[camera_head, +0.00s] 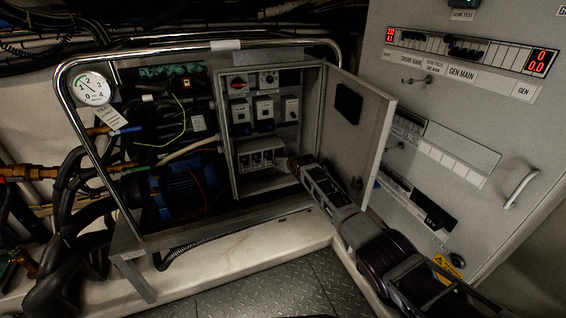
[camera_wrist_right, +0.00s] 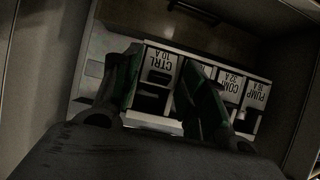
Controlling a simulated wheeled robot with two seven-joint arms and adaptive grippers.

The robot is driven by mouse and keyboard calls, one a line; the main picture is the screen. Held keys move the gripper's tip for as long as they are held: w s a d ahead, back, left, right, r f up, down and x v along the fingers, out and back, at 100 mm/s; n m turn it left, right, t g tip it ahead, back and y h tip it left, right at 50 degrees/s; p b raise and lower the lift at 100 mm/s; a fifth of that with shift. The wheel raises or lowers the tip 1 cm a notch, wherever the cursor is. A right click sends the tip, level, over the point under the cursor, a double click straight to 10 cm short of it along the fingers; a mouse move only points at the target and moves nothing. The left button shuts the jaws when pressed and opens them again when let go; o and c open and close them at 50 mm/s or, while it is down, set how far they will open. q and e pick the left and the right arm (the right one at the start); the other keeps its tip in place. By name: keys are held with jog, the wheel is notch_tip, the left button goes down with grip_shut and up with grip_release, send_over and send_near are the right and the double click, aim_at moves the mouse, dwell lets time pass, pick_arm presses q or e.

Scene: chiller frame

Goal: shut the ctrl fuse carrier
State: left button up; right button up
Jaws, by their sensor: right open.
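The ctrl fuse carrier (camera_wrist_right: 162,64), labelled CTRL 10 A, is at the left end of a row of fuse carriers in the wrist view. A dark gap shows below its label; I cannot tell how far it is tilted out. My right gripper (camera_wrist_right: 160,82) is open, with one finger at each side of this carrier; I cannot tell whether they touch it. The right finger partly hides the neighbouring carrier. In the head view the fuse row (camera_head: 260,158) sits low in the open cabinet, and my right gripper (camera_head: 296,163) reaches its right end. My left gripper is not in view.
The COMP carrier (camera_wrist_right: 229,85) and PUMP carrier (camera_wrist_right: 257,94) stand right of it in the wrist view. The cabinet door (camera_head: 357,115) is swung open to the right, close beside my right arm. Breakers (camera_head: 264,112) sit above. A metal tube frame (camera_head: 88,145) surrounds the unit.

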jog(key=shift+s+d, duration=0.1)
jog(key=shift+s, duration=0.1)
jog(key=v, duration=1.1)
jog(key=shift+s+r, duration=0.2)
dwell(1.2)
jog(key=shift+s+r, duration=0.1)
dwell(0.4)
